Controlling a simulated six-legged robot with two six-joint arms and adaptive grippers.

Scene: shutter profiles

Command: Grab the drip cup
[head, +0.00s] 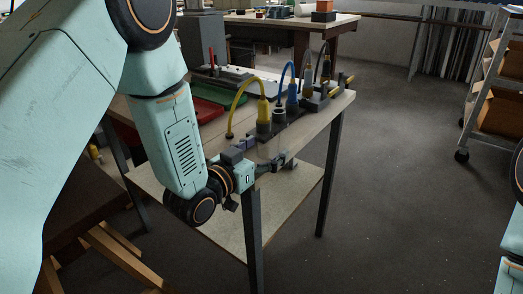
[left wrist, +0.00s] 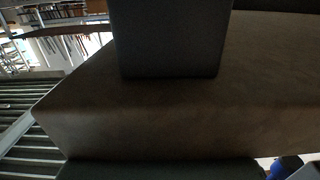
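My left gripper (head: 281,161) is low at the near edge of the workbench (head: 325,112), around the level of its top. In the left wrist view, a dark block at the top and a dark band at the bottom look like its two fingers, apart, with a brown, rounded-edge surface behind the gap. I see nothing clearly held. A small dark cup-like thing (head: 279,114) stands on the bench beside the yellow bottle (head: 264,112); I cannot tell for sure whether it is the drip cup. My right gripper is out of view.
A blue bottle (head: 292,97) and a grey bottle (head: 307,86), with curved tubes, stand farther back on the bench. A red tray (head: 205,109) lies to the left. A cart with shelves (head: 495,95) stands at right. The floor between is clear.

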